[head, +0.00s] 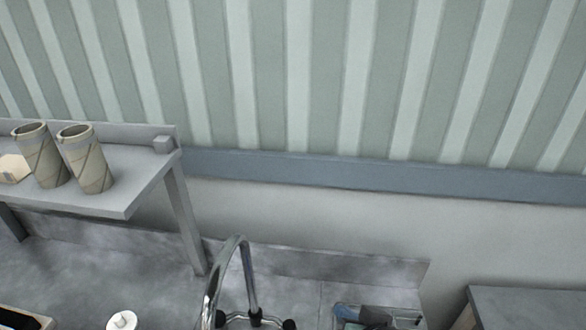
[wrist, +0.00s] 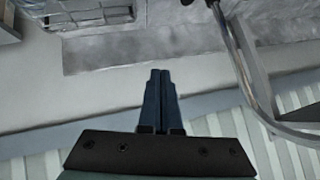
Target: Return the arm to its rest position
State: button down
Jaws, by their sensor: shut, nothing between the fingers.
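My gripper (wrist: 160,74) shows in the wrist view, its two dark fingers pressed together with nothing between them. The arm and gripper do not show in the head view.

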jog(key=w+a+r+n+t+h, duration=0.1)
jog(key=w+a+r+t, duration=0.2)
jog(key=r, duration=1)
jog(key=w+r+n+t+h, duration=0.1)
jog(key=w+r+t, duration=0.35)
jog(key=r, duration=0.85)
jog(key=s+a+r+t, duration=0.3)
jog(key=s+r+t, duration=0.2)
jog(key=r, duration=0.7)
jog(key=s+a+r+t, duration=0.3)
jog(key=s+r+t, duration=0.2)
jog(key=s+r, duration=0.3)
notch_tip(320, 180, up, 4)
jog(key=shift+s+f+b, duration=0.1)
jog(key=shift+s+b, duration=0.2)
jog(key=shift+b, duration=0.15)
jog(key=shift+t, duration=0.25)
